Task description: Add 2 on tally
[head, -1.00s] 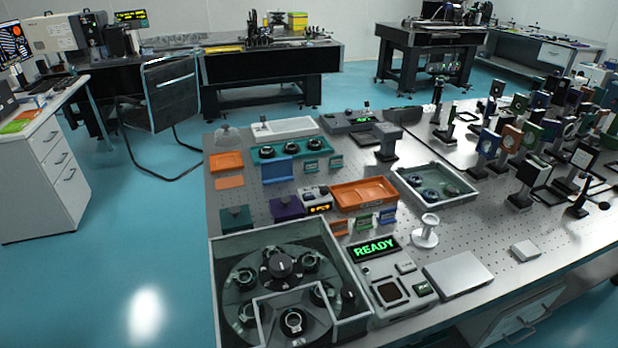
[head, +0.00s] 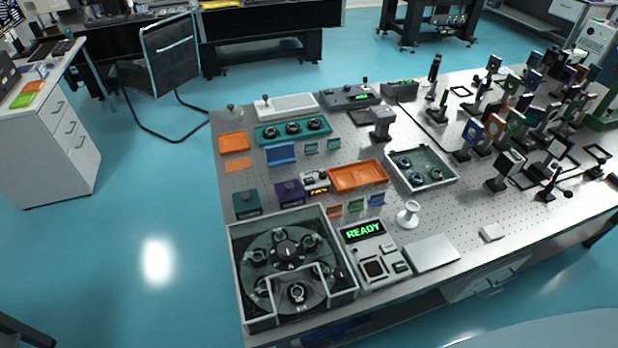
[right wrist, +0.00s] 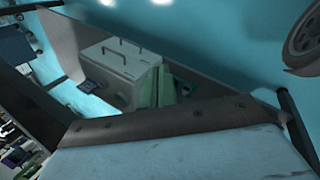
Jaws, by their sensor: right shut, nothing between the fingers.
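A small silver box with an orange-lit display (head: 316,181), which looks like the tally counter, stands mid-table between a purple block and an orange tray. Its digits are too small to read. No gripper shows in the head view. My left gripper is in neither view.
Around the counter stand a purple block (head: 289,192), an orange tray (head: 359,177) and small coloured cards. In front are a walled carousel box (head: 235,285) and a panel reading READY (head: 363,231). Optical mounts crowd the right. Floor to the left is clear.

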